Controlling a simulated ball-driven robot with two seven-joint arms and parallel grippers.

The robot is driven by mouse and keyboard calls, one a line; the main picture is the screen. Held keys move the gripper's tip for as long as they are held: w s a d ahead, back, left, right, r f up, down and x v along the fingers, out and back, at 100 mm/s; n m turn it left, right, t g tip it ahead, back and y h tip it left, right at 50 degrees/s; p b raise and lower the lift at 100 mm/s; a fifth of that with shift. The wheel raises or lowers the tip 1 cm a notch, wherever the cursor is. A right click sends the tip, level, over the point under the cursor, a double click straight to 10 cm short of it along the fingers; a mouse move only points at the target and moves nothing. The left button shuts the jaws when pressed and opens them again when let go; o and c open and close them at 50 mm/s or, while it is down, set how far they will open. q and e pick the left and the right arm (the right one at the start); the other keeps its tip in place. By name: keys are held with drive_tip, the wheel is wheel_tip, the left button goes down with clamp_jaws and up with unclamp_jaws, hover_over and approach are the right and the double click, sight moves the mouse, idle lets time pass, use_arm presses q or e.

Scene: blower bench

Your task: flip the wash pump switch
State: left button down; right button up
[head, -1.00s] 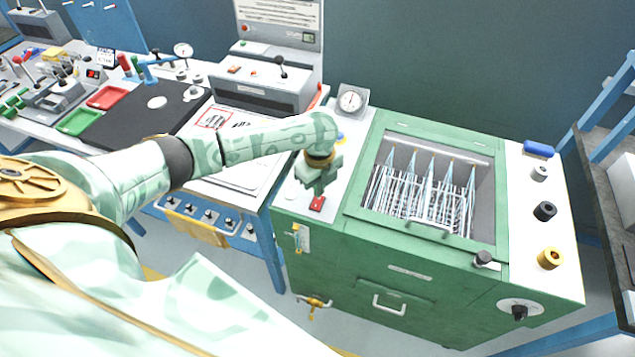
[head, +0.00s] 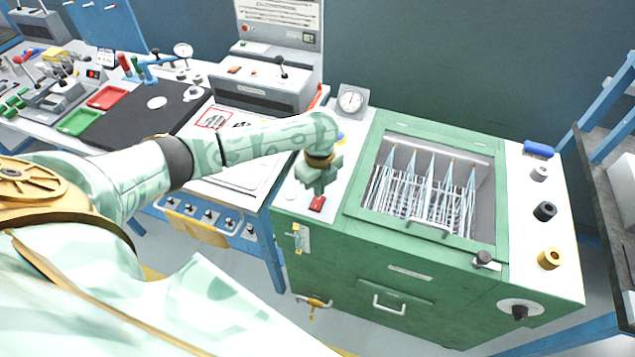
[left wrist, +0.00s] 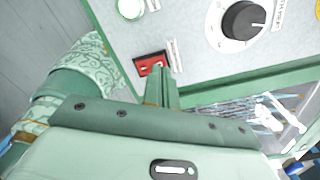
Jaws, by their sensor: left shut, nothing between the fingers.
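The red rocker switch (head: 317,204) sits on the pale left strip of the green wash cabinet (head: 365,262), near its front edge. My right gripper is not in view.
A dark knob (left wrist: 243,20) and a green round button (left wrist: 130,8) are on the same panel. A gauge (head: 350,99) stands behind. The window beside the switch shows pale blue streaks over a wire rack (head: 425,195). A workbench with trays lies left.

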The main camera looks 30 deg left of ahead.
use_arm(q)
drive_tip(key=shift+f+b, duration=0.4)
drive_tip(key=shift+f, duration=0.55)
idle(0.9)
drive_tip(key=shift+r, duration=0.1)
wheel_tip(320, 180, up, 7)
drive_tip(key=p, duration=0.8)
